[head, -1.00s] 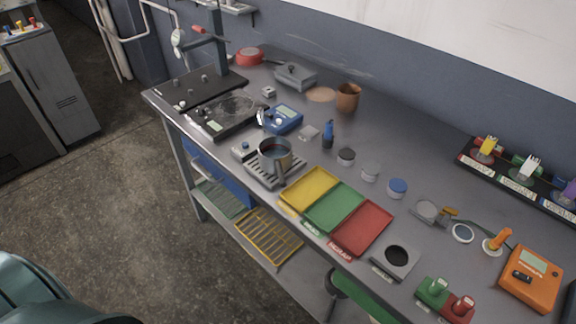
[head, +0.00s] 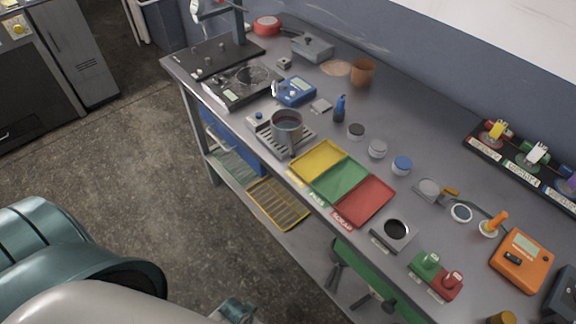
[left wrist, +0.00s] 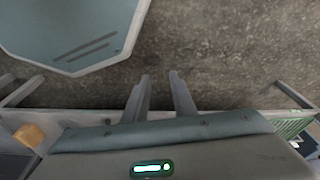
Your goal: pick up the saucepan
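The saucepan (head: 287,121) is a grey metal pot with dark reddish contents. It stands upright on a slotted metal rack (head: 262,137) near the front edge of the bench, left of the coloured trays. Its handle appears to point toward the front edge, but this is hard to make out. My left gripper (left wrist: 159,77) shows in the left wrist view with its two fingers apart and only floor seen between them. The saucepan is not seen in that view. My left arm fills the lower left of the head view, clear of the saucepan. My right gripper is not seen.
Yellow (head: 318,160), green (head: 340,180) and red (head: 366,200) trays lie right of the saucepan. A blue device (head: 295,91) and a hotplate (head: 240,86) stand behind it. Small jars and a blue bottle (head: 340,107) are to the right. A yellow wire rack (head: 278,203) is below the bench.

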